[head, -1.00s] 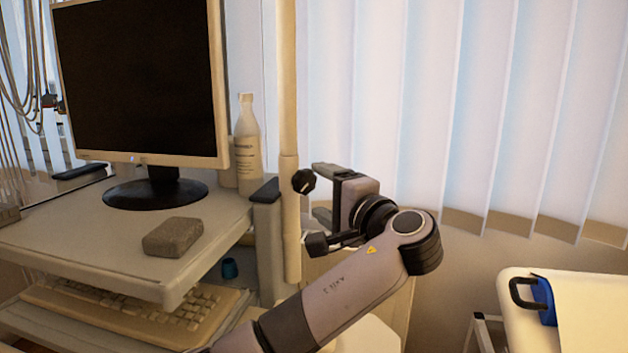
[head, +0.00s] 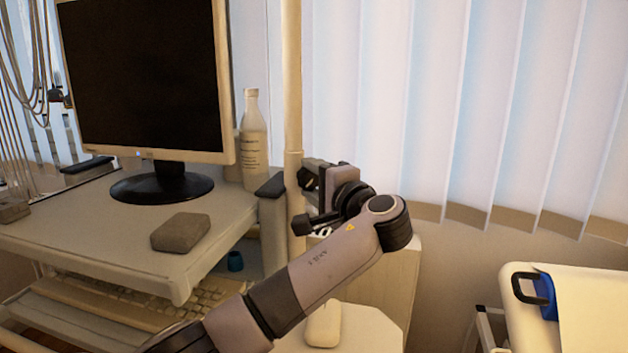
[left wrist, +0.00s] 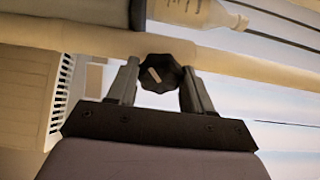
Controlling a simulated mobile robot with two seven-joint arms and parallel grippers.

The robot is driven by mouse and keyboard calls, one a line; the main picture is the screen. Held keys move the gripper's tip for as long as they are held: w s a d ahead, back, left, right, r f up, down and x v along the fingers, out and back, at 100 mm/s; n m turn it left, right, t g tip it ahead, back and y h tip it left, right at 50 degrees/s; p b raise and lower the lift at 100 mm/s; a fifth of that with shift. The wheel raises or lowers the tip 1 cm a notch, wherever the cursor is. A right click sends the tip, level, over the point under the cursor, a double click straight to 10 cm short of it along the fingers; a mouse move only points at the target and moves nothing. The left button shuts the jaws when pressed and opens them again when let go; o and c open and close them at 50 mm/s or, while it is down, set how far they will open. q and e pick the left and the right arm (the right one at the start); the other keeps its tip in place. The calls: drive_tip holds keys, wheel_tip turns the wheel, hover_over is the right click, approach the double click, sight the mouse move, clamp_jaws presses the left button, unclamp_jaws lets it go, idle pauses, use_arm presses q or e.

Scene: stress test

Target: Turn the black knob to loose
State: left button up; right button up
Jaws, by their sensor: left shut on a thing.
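The black knob (left wrist: 161,76) sits on the cream pole (head: 294,90). In the left wrist view it is dark and lobed, with a pale mark across its face, and lies between the two fingers of my left gripper (left wrist: 160,84). In the head view my left gripper (head: 309,183) is up against the pole from the right and shut on the knob, largely hiding it there. My right gripper is not in view.
A desk unit (head: 110,235) left of the pole carries a monitor (head: 145,80), a white bottle (head: 254,140) and a grey block (head: 180,232). Blinds (head: 440,100) hang behind. A cream surface with a blue-and-black handle (head: 540,290) is at the lower right.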

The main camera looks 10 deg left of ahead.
use_arm(q)
drive_tip(key=shift+f, duration=0.1)
drive_tip(key=shift+d+f+n+b, duration=0.15)
drive_tip(key=shift+n+b, duration=0.25)
drive_tip(key=shift+b, duration=0.35)
drive_tip(key=n+b, duration=0.2)
drive_tip(key=b, duration=0.2)
drive_tip(key=shift+f+n, duration=0.1)
drive_tip(key=shift+n, duration=0.2)
drive_tip(key=shift+n+y+b, duration=0.4)
drive_tip(key=shift+n+b, duration=0.6)
drive_tip(key=shift+n, duration=0.1)
drive_tip(key=shift+r+n+b, duration=0.2)
drive_tip(key=shift+n+b, duration=0.4)
drive_tip(key=shift+n, duration=0.2)
drive_tip(key=o, duration=1)
drive_tip(key=shift+r, duration=0.1)
